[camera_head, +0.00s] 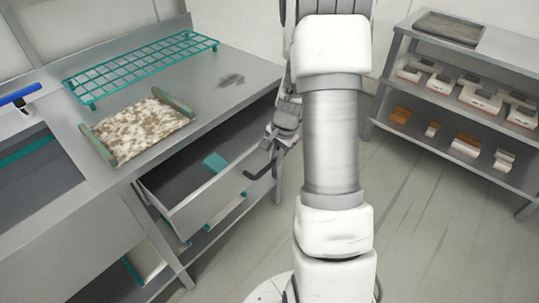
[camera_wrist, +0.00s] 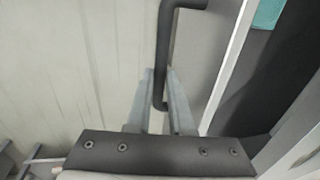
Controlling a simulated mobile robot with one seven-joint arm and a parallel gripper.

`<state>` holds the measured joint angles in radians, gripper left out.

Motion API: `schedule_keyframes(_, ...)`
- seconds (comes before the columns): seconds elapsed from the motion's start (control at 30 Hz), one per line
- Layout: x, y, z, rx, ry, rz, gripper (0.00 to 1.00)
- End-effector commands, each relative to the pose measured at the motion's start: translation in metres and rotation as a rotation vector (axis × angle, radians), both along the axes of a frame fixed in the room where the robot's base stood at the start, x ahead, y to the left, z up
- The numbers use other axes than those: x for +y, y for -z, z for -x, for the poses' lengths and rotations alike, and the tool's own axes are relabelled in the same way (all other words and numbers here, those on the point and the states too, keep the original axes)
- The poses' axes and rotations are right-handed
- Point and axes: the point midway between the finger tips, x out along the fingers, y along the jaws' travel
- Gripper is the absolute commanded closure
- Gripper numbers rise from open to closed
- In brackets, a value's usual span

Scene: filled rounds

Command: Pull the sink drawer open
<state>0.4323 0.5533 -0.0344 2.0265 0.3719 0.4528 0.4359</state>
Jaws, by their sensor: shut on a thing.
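The sink drawer (camera_head: 205,207) sits under the counter in the head view and stands partly open, its dark inside showing with a teal item (camera_head: 215,162) in it. Its dark bar handle (camera_head: 259,173) is on the front panel, and the handle also shows in the wrist view (camera_wrist: 166,50). My gripper (camera_wrist: 160,88) is shut on the handle, one finger on each side of the bar. In the head view my gripper (camera_head: 272,143) is at the right end of the drawer front, partly hidden by my arm.
A teal wire rack (camera_head: 140,66) and a mottled tray with green ends (camera_head: 110,158) rest on the counter (camera_head: 215,95). A basin (camera_head: 35,185) is at the left. A shelf unit (camera_head: 480,92) with several boxes stands at the right. Floor between is clear.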

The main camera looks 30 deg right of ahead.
Motion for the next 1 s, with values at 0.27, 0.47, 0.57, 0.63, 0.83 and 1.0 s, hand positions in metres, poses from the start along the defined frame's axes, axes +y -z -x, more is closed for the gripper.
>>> schedule_keyframes(0.27, -0.018, 0.003, 0.049, 0.000, 0.007, -0.001, 1.00)
schedule_keyframes(0.47, -0.034, 0.003, 0.093, -0.001, 0.006, 0.000, 1.00)
schedule_keyframes(0.57, -0.040, 0.003, 0.111, 0.000, 0.004, 0.000, 1.00)
schedule_keyframes(0.63, -0.044, 0.002, 0.121, -0.001, 0.004, 0.001, 1.00)
schedule_keyframes(0.83, -0.050, 0.001, 0.139, -0.001, 0.001, -0.001, 1.00)
schedule_keyframes(1.0, -0.052, 0.000, 0.145, 0.000, 0.001, -0.001, 1.00)
